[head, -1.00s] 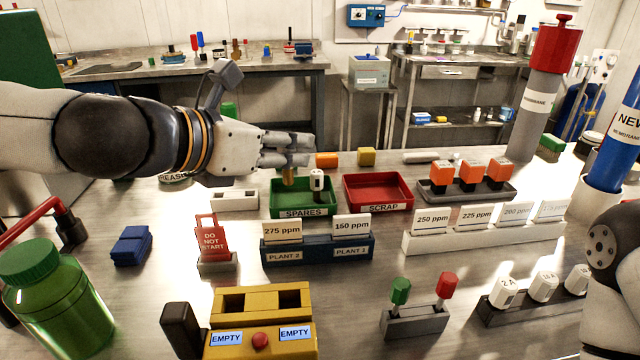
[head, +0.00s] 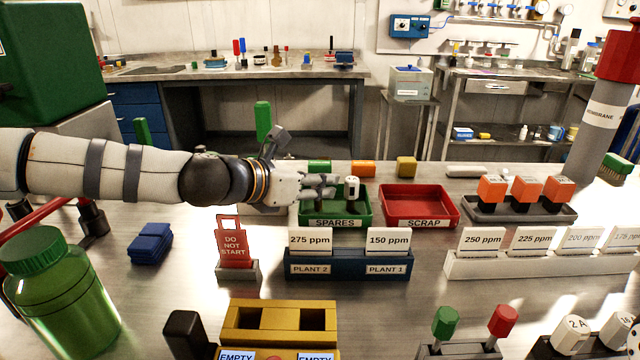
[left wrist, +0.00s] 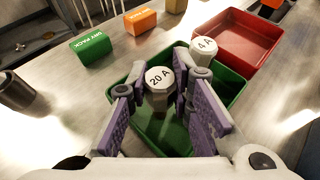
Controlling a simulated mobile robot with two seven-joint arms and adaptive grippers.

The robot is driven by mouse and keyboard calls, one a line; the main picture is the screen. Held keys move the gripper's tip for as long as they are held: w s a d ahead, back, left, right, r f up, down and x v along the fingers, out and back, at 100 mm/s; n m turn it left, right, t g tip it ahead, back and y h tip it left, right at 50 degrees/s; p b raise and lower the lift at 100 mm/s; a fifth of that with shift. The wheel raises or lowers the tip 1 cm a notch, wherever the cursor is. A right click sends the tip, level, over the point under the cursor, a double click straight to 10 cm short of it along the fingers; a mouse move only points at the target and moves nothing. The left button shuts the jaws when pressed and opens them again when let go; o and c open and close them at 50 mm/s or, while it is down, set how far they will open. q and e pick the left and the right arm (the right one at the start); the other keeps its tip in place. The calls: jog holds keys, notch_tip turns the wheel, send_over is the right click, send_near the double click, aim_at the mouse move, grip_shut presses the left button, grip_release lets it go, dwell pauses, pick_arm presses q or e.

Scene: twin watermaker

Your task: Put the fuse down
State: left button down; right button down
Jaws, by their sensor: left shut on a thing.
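My left gripper (head: 322,190) is at the green SPARES tray (head: 335,222), low over its left part. In the left wrist view the gripper (left wrist: 158,92) is shut on a white fuse marked 20 A (left wrist: 159,79), inside the tray's outline. The fuse's lower end is hidden, so I cannot tell whether it touches the tray floor. A second white fuse, marked 4 A (left wrist: 203,48), stands in the tray just right of the fingers; it also shows in the head view (head: 352,187). My right gripper is out of view.
The red SCRAP tray (head: 420,222) is empty, right of the green tray. The blue stand with ppm cards (head: 348,262) is in front. Green (head: 319,166), orange (head: 361,167) and yellow (head: 406,166) blocks lie behind.

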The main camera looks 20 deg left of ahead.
pick_arm(q)
jog(key=shift+f, duration=0.1)
jog(key=c, duration=1.4)
grip_release()
jog(key=shift+c, duration=0.2)
jog(key=shift+r, duration=0.4)
jog(key=p+v, duration=0.3)
jog(key=v, duration=0.9)
jog(key=shift+f, duration=0.2)
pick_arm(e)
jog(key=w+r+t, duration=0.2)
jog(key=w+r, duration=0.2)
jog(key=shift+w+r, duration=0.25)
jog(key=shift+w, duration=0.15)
